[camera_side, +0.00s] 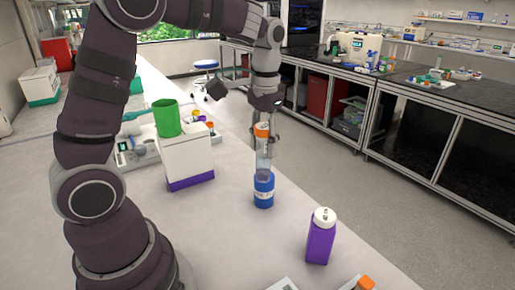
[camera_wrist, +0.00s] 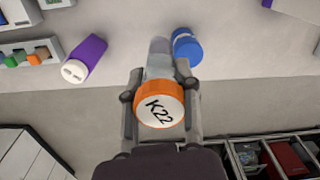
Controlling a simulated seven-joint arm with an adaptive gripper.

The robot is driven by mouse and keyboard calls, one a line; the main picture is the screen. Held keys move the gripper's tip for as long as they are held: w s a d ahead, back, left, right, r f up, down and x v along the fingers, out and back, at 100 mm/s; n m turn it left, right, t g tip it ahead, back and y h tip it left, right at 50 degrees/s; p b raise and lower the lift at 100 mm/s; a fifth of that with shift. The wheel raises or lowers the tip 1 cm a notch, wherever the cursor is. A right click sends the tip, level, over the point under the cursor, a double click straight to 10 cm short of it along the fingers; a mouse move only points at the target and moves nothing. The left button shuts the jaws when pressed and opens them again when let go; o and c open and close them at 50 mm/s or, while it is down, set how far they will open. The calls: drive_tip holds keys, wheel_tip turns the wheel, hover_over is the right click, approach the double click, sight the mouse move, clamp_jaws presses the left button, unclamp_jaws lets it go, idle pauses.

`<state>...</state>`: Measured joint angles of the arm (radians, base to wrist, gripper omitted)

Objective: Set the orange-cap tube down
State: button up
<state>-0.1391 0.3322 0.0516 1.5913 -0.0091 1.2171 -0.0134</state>
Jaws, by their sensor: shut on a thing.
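The orange-cap tube (camera_side: 263,150) is upright in my gripper (camera_side: 267,142). My gripper is shut on it near the cap. In the wrist view the orange cap (camera_wrist: 160,104), marked K22, sits between the two fingers (camera_wrist: 160,88). In the side view the tube's lower end overlaps the top of a blue bottle (camera_side: 264,190). In the wrist view the blue bottle (camera_wrist: 187,47) stands beside the tube's far end, so the tube appears apart from it. I cannot tell how high the tube's bottom is above the bench.
A purple bottle with a white cap (camera_side: 320,236) stands at the front right of the bench (camera_side: 225,240). A white and purple box (camera_side: 187,160) with a green cup (camera_side: 167,117) on it stands to the left. Another orange cap (camera_side: 364,283) shows at the bottom edge. Open bench lies between.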

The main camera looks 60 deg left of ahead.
drive_tip(key=s+a+f+n, duration=0.2)
drive_tip(key=s+a+n, duration=0.35)
drive_tip(key=s, duration=0.45)
drive_tip(key=s+a+f+n, duration=0.1)
drive_tip(key=s+a+n, duration=0.5)
drive_tip(key=s, duration=0.4)
drive_tip(key=shift+n, duration=0.55)
drive_tip(key=f, duration=0.7)
drive_tip(key=shift+s+d+f, duration=0.3)
drive_tip(key=shift+d, duration=0.1)
drive_tip(key=shift+f, duration=0.35)
drive_tip(key=shift+f, duration=0.1)
drive_tip(key=o, duration=0.8)
drive_tip(key=shift+c, duration=0.2)
